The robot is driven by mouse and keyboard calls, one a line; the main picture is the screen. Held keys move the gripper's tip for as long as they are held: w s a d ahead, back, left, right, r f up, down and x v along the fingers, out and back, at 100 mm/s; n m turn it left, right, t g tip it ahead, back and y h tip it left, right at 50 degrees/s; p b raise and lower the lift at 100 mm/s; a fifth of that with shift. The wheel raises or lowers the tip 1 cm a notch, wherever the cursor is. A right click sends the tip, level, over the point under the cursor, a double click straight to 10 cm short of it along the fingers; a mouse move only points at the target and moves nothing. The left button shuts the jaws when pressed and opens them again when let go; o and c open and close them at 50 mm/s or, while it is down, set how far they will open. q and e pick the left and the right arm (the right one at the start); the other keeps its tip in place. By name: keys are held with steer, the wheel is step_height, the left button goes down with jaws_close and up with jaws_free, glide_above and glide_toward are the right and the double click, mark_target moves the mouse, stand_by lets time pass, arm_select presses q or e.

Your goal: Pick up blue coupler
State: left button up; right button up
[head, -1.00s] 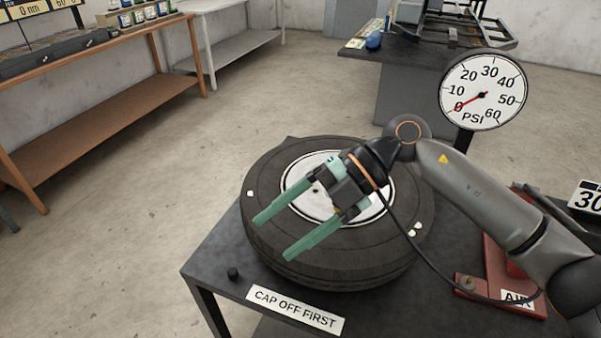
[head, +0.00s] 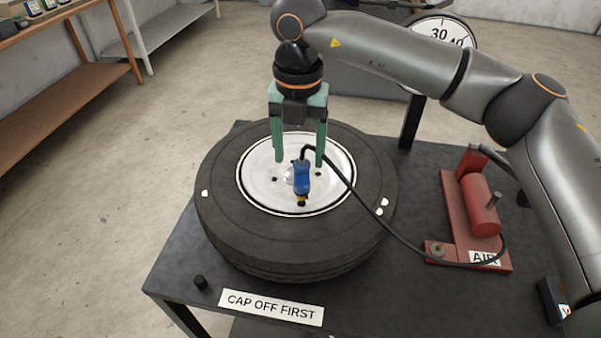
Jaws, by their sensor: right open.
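The blue coupler (head: 302,178) shows over the white wheel hub (head: 262,181) of the tyre, upright, with a brass-coloured lower end and a black hose leaving its top. My right gripper (head: 299,164) points down with its two green fingers apart, one on each side of the coupler in the picture. The right finger's tip is close to the coupler and hose; I cannot tell whether they touch. The gripper is open. My left gripper is not in view.
The tyre (head: 225,228) lies flat on a dark table (head: 400,305). The hose (head: 375,225) runs right to a red air pump (head: 480,208). A small black cap (head: 200,282) and a "CAP OFF FIRST" sign (head: 271,306) are at the front. A gauge (head: 445,37) stands behind the arm.

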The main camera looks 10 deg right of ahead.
mark_target(302, 163)
steer(key=shift+w+d+f+p, duration=0.1)
steer(key=shift+f+p, duration=0.1)
steer(key=shift+f, duration=0.8)
steer(key=shift+s+d+f+p, duration=0.1)
steer(key=shift+f+p, duration=0.15)
steer(key=shift+f, duration=0.8)
steer(key=shift+w+d+f+p, duration=0.1)
steer(key=shift+f+p, duration=0.1)
steer(key=shift+f, duration=0.8)
jaws_close()
